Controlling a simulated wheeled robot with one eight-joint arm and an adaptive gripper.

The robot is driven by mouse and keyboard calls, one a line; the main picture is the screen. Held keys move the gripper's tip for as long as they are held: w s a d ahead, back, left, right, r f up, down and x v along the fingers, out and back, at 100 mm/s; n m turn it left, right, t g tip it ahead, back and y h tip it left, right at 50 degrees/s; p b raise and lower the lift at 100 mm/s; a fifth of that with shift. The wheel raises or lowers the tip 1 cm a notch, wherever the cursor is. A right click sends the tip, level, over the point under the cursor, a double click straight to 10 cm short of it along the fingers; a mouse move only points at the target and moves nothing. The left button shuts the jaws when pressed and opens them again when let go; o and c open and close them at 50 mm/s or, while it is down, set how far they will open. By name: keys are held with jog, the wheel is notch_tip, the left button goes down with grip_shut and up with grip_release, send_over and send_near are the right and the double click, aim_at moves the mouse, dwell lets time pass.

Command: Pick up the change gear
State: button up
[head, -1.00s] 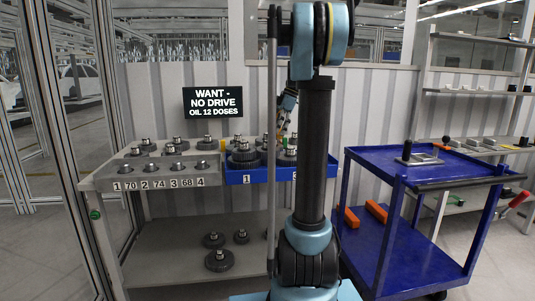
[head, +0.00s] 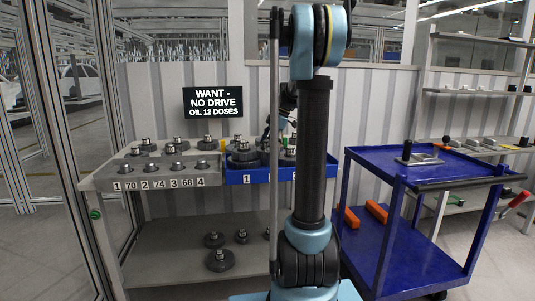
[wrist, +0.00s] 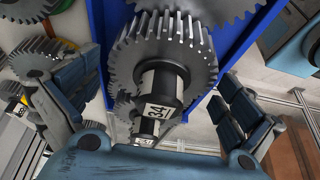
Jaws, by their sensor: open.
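A grey toothed change gear (wrist: 160,50) with a dark hub and a white label reading 34 fills the middle of the wrist view. My gripper (wrist: 152,78) is open, with one finger on each side of this gear and visible gaps between. The gear rests in the blue tray (wrist: 233,48). In the head view the blue tray (head: 236,178) holds several gears, including a large dark one (head: 244,157). My gripper is mostly hidden there behind my own arm, so contact cannot be judged.
More gears stand on the grey rack (head: 105,173) at left, and a few lie on its lower shelf (head: 160,255). In the wrist view another gear (wrist: 38,57) lies close by the left finger. A blue cart (head: 385,160) stands at right.

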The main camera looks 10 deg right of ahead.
jog(key=shift+c, duration=0.2)
jog(key=c, duration=1.6)
jog(key=shift+o, duration=0.2)
jog(key=shift+r, duration=0.15)
